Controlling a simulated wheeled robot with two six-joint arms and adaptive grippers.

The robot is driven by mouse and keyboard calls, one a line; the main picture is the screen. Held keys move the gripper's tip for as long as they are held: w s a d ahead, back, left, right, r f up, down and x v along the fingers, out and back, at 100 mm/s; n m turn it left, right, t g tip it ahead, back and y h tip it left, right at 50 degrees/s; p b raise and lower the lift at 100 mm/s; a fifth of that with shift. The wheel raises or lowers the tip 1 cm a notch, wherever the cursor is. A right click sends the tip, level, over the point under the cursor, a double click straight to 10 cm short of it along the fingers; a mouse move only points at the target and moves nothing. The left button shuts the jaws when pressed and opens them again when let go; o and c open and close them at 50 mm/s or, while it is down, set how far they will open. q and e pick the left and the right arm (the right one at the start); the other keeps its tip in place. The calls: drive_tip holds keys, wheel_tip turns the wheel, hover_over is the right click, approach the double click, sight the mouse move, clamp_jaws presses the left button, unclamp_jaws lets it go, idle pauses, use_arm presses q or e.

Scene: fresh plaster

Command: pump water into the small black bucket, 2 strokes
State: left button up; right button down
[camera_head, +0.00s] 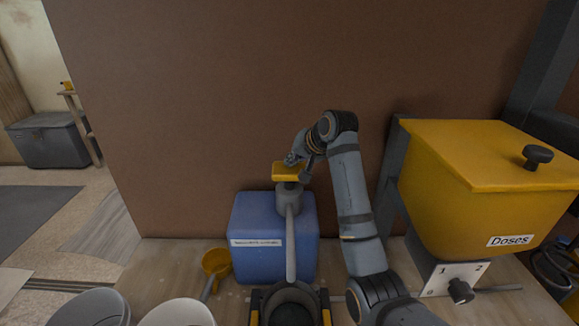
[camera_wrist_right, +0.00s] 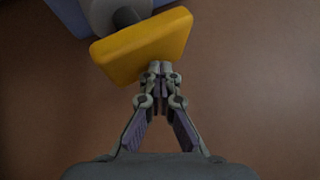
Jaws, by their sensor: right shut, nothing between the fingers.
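The blue water container (camera_head: 258,213) stands on the bench against the brown wall, with a grey pump on top. Its yellow press plate (camera_head: 284,171) sits on a short stem; the plate also shows in the wrist view (camera_wrist_right: 140,47). A grey spout (camera_head: 291,245) runs toward me. Below its end is a dark round vessel (camera_head: 289,312), seemingly the small black bucket, cut by the lower edge; its inside is not clear. My right gripper (camera_head: 292,158) is shut and empty, its fingertips (camera_wrist_right: 159,67) at the plate's edge; contact cannot be told. My left gripper is out of view.
A yellow hopper (camera_head: 480,160) marked "Doses" with a black dial (camera_head: 460,290) stands right of my right arm. A yellow scoop (camera_head: 216,264) lies left of the container. A grey bucket (camera_head: 95,308) and a white bucket (camera_head: 178,313) stand at the lower left.

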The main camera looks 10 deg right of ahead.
sight(293, 170)
drive_tip(key=shift+f+b, duration=0.5)
drive_tip(key=shift+f, duration=1.5)
idle(1.1)
drive_tip(key=shift+r, duration=0.15)
drive_tip(key=shift+r+p, duration=2.75)
drive_tip(key=shift+p, duration=0.35)
drive_tip(key=shift+w, duration=0.1)
wheel_tip(293, 170, up, 5)
drive_tip(key=p, duration=0.6)
drive_tip(key=shift+r, duration=0.1)
drive_tip(key=shift+f, duration=0.2)
